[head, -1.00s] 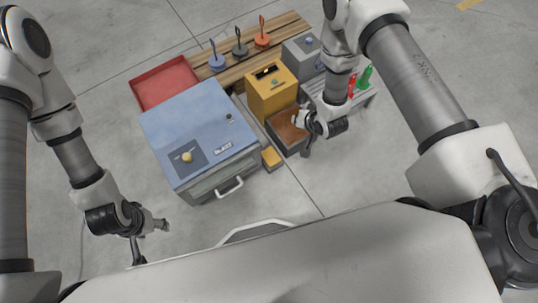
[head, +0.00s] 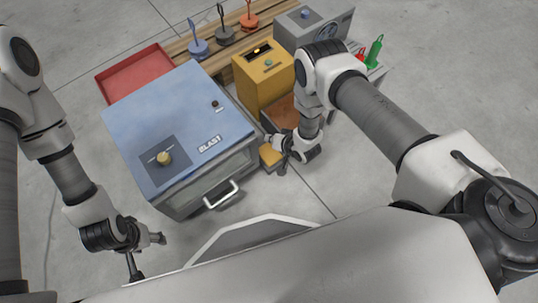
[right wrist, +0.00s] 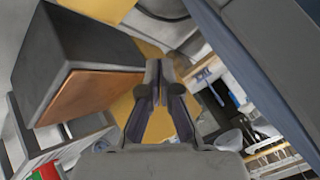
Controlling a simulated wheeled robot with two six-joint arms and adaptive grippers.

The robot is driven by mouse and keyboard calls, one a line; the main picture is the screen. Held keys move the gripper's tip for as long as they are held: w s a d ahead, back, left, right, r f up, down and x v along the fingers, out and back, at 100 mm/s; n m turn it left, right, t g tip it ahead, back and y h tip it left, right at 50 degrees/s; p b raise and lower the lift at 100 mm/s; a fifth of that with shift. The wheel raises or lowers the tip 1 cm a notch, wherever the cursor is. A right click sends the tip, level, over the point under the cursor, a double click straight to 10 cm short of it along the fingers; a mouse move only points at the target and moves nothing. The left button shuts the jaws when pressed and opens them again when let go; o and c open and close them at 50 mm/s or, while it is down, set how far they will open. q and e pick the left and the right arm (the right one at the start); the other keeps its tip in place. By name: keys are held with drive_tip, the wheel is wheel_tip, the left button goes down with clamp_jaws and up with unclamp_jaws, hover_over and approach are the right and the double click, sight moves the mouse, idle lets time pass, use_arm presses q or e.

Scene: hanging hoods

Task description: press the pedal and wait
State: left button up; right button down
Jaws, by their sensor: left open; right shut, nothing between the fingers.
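The yellow pedal (head: 269,155) is low on the floor at the right front side of the blue blast cabinet (head: 178,120). My right gripper (head: 279,160) is shut and empty, its fingers at the pedal's right side and partly covering it in the head view. I cannot tell whether they touch it. In the right wrist view the shut fingers (right wrist: 156,82) point among yellow surfaces, and I cannot tell which one is the pedal. My left gripper (head: 148,255) is open and empty, in front of the cabinet's left side, away from the pedal.
The yellow box (head: 262,83) stands behind the pedal. A red tray (head: 130,76), a wooden bench (head: 213,64) and a grey box (head: 312,29) are behind. Floor in front is clear.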

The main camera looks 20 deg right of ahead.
sight(267, 151)
wheel_tip(267, 151, down, 9)
drive_tip(key=b, duration=0.7)
drive_tip(key=shift+r+b, duration=0.15)
drive_tip(key=shift+b, duration=0.15)
idle(1.0)
drive_tip(key=shift+f+b, duration=0.35)
drive_tip(key=shift+f, duration=0.05)
drive_tip(key=shift+f+b, duration=0.75)
drive_tip(key=shift+f, duration=0.1)
idle(0.7)
drive_tip(key=shift+r, duration=0.2)
drive_tip(key=shift+r+p, duration=1.1)
drive_tip(key=shift+r, duration=0.1)
